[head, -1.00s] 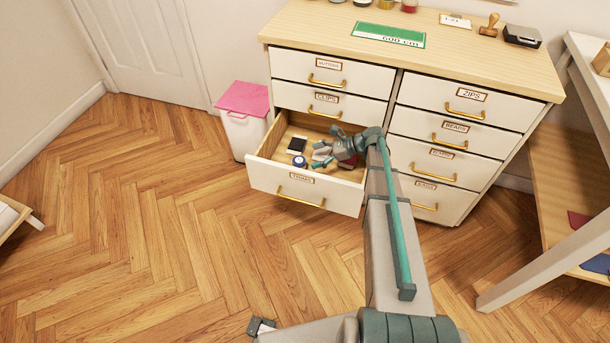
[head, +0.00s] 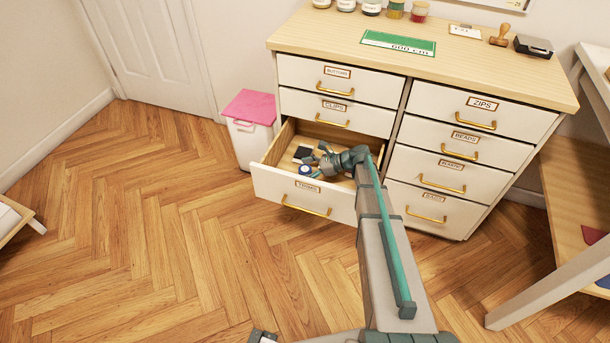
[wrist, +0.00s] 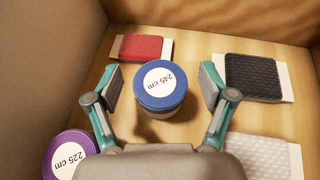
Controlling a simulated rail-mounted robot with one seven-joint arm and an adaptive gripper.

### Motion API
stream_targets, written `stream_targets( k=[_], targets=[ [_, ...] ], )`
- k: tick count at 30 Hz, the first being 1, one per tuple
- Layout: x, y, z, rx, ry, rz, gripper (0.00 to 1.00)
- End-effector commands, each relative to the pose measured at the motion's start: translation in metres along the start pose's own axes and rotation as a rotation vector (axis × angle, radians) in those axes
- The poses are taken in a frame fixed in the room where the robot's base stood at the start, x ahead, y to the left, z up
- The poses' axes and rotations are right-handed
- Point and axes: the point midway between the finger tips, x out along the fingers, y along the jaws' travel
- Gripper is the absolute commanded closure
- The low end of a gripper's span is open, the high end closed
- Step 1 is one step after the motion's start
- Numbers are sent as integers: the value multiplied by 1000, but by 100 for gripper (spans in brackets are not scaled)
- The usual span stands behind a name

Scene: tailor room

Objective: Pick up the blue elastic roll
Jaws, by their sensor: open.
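The blue elastic roll (wrist: 160,86) stands upright in the open drawer, with a white label reading 245 cm on top. In the head view the blue roll (head: 305,170) shows near the drawer's front. My gripper (wrist: 160,80) is open, with one finger on each side of the roll in the wrist view. Gaps show between the fingers and the roll. In the head view my gripper (head: 318,160) is inside the drawer beside the roll, and its fingers are hard to make out.
The open drawer (head: 274,187) also holds a purple roll (wrist: 70,157), a red card (wrist: 141,47), a black card (wrist: 252,77) and a white textured piece (wrist: 262,157). Drawer walls surround them. A white bin (head: 247,140) with a pink lid stands left of the cabinet.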

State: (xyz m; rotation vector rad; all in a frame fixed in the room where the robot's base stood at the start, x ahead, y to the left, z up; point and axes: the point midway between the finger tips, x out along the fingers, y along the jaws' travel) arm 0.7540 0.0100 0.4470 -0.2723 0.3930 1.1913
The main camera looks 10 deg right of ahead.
Motion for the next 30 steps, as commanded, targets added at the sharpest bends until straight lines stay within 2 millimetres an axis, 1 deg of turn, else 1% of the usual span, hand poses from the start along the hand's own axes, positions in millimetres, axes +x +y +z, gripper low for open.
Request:
stream_targets(
  k=[3, 4, 15, 23, 26, 30],
  targets=[
    [0, 0, 0, 0, 0, 0, 18],
    [0, 0, 0, 0, 0, 0, 20],
    [-1, 0, 0, 0, 0, 0, 81],
    [-2, 0, 2, -1, 0, 0, 82],
    [-5, 0, 10, -1, 0, 0, 82],
    [-15, 1, 29, -3, 0, 0, 82]
  ],
)
